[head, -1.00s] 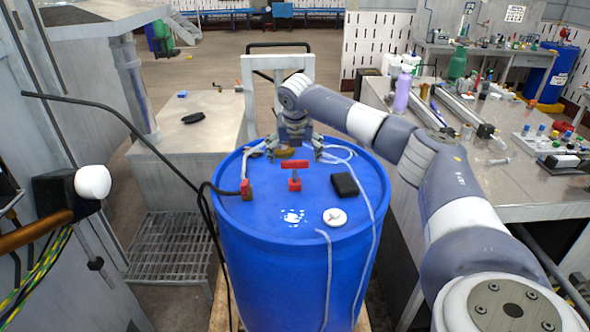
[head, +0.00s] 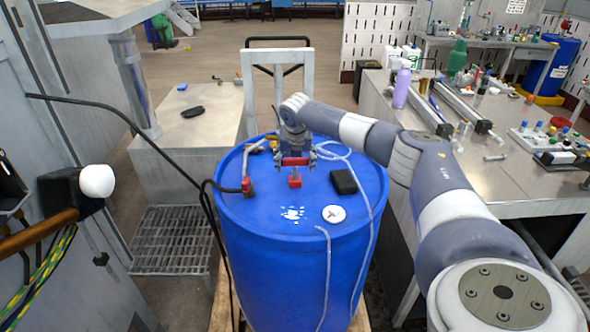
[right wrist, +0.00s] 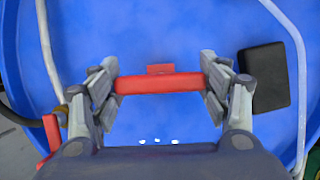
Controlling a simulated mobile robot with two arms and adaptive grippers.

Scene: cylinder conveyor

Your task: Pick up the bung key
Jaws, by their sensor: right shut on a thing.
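The bung key is a red T-shaped tool (head: 295,162) on top of the blue drum (head: 265,205), its crossbar above a red block-like foot. My right gripper (head: 296,160) reaches down over the drum and is shut on the crossbar, with a finger at each end. In the right wrist view the red crossbar of the bung key (right wrist: 158,83) spans between the two fingertips of my right gripper (right wrist: 160,84). The key looks upright, with its foot at the drum top. My left gripper is not in view.
A black box (head: 343,181) and a round white disc (head: 334,214) lie on the drum top. A red fitting with a black hose (head: 247,187) stands at left, and clear tubing runs along the right. A cluttered bench (head: 500,190) is on the right.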

